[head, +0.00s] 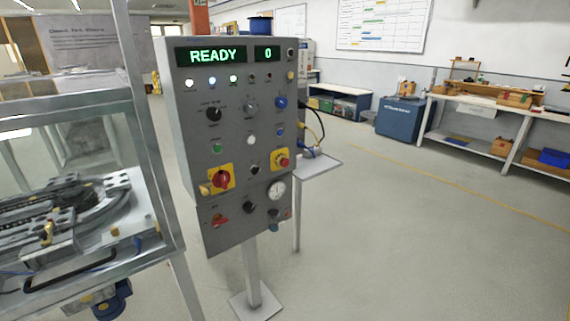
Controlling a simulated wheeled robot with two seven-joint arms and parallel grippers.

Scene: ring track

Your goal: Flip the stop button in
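A grey control panel (240,110) stands on a post in the middle of the head view. Its displays read READY and 0. A red mushroom-shaped button on a yellow plate (282,160) sits at the panel's lower right. A green button (217,148), a white button (251,140) and blue buttons (281,102) are above. No label marking a stop button is legible. Neither of my grippers is in view.
A framed glass enclosure (75,210) with a metal ring track (85,225) inside stands close at the left. A small side shelf (310,167) juts from behind the panel. A workbench (490,110) and blue cabinet (398,117) stand at the back right. The right floor is clear.

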